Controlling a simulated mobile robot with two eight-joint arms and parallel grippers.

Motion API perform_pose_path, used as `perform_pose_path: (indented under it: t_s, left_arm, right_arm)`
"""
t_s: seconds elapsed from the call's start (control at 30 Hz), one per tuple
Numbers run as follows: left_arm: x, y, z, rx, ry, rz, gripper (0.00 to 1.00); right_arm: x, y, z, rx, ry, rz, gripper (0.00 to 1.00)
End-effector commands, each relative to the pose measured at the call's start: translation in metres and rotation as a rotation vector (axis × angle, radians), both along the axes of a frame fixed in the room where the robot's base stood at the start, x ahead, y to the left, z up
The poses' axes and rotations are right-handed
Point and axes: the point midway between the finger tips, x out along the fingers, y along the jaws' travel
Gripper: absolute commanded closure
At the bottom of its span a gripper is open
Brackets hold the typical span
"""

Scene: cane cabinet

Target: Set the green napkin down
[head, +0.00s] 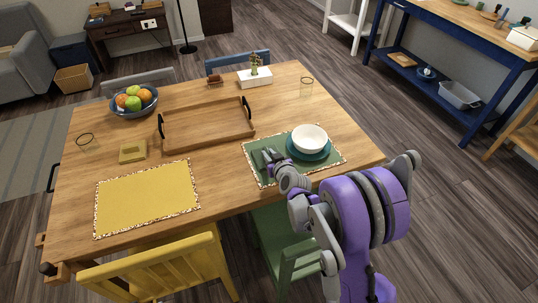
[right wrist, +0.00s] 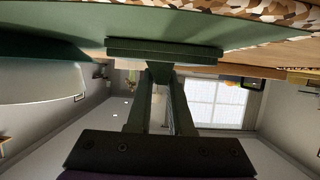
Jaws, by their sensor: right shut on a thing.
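My right gripper (head: 270,157) is over the left part of the green placemat (head: 262,175), beside the teal plate and white bowl. In the right wrist view, the gripper (right wrist: 160,75) is shut on the green napkin (right wrist: 165,51), a dark green folded piece held between the fingertips. The napkin is very close to the green mat (right wrist: 60,22), which fills the top of that view; I cannot tell whether they touch. In the head view, the napkin is hard to make out against the mat and the gripper. My left gripper is not in view.
The white bowl (head: 310,138) sits on the teal plate (head: 327,152) just right of the gripper. A wooden tray (head: 207,139), yellow placemat (head: 145,200), yellow napkin (head: 133,152) and fruit bowl (head: 134,112) are farther left. A green chair (head: 285,240) stands at the front edge.

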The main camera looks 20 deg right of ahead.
Motion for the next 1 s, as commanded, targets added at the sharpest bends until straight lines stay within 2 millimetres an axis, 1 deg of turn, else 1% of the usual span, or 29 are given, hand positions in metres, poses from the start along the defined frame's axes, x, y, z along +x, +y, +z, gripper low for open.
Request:
perform_pose_path:
  t_s: [0.2,0.23,0.37,0.4,0.63,0.77,0.87,1.0]
  left_arm:
    - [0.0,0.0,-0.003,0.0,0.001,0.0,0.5]
    - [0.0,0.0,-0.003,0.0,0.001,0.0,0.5]
    - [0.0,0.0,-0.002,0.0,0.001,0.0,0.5]
    - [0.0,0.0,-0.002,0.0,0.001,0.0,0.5]
    - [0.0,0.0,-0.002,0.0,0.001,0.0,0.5]
    - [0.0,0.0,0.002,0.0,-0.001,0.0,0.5]
    - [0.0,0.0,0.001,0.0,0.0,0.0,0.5]
    - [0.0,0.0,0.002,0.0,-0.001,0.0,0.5]
  right_arm:
    - [0.0,0.0,-0.004,0.0,0.0,0.0,1.0]
    - [0.0,0.0,-0.003,0.0,0.0,0.0,0.77]
    - [0.0,0.0,-0.003,0.0,0.0,0.0,0.54]
    - [0.0,0.0,-0.003,0.0,0.0,0.0,0.51]
    - [0.0,0.0,-0.002,0.0,0.0,0.0,0.51]
    - [-0.001,0.0,0.003,0.0,0.0,0.0,0.51]
    - [-0.015,0.001,0.007,0.0,0.0,0.0,0.51]
    - [-0.042,0.003,0.019,0.0,0.001,0.0,0.51]
